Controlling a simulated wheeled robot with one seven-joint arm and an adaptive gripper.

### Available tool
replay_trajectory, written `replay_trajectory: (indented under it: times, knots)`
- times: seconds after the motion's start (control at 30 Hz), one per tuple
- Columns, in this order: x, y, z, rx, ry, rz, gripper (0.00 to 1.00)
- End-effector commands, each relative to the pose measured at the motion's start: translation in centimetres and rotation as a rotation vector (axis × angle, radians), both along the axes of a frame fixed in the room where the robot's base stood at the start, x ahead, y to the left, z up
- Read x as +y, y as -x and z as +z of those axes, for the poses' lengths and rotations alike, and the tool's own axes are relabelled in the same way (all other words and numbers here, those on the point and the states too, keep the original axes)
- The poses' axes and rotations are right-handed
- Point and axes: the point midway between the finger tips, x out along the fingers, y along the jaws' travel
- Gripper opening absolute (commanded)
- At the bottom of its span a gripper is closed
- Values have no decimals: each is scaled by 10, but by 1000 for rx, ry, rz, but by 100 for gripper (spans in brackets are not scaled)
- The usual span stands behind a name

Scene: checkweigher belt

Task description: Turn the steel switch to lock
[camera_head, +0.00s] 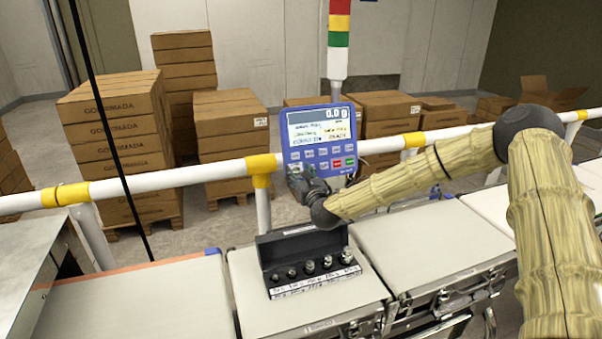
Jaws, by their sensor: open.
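The blue control panel (322,138) of the checkweigher stands on the white rail in the middle of the view. It has a lit display reading 0.0, rows of small buttons, and a green and a red key. My gripper (297,174) is at the panel's lower left corner, its dark fingers pointing up and left toward the panel face. It is open, and I see nothing held in it. I cannot make out the steel switch; the gripper covers part of the panel's lower left. Whether the fingers touch the panel cannot be told.
A black case (268,254) with several steel weights stands open on the weighing belt (345,300), below my gripper. The white rail (140,186) with yellow joints runs across behind the belts. Stacked cartons (114,120) stand beyond it. The left belt (130,305) is clear.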

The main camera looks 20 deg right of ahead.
Motion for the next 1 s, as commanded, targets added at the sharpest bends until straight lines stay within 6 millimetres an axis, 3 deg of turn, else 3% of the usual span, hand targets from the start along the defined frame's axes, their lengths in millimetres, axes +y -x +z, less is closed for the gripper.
replay_trajectory:
  times: [0.23, 0.5, 1.0]
  knots:
    - [-1, 0, 0, 0, 0, -1, 50]
    - [-2, 0, 0, 0, 0, -2, 4]
    - [-3, 0, -4, -6, 98, 25, 4]
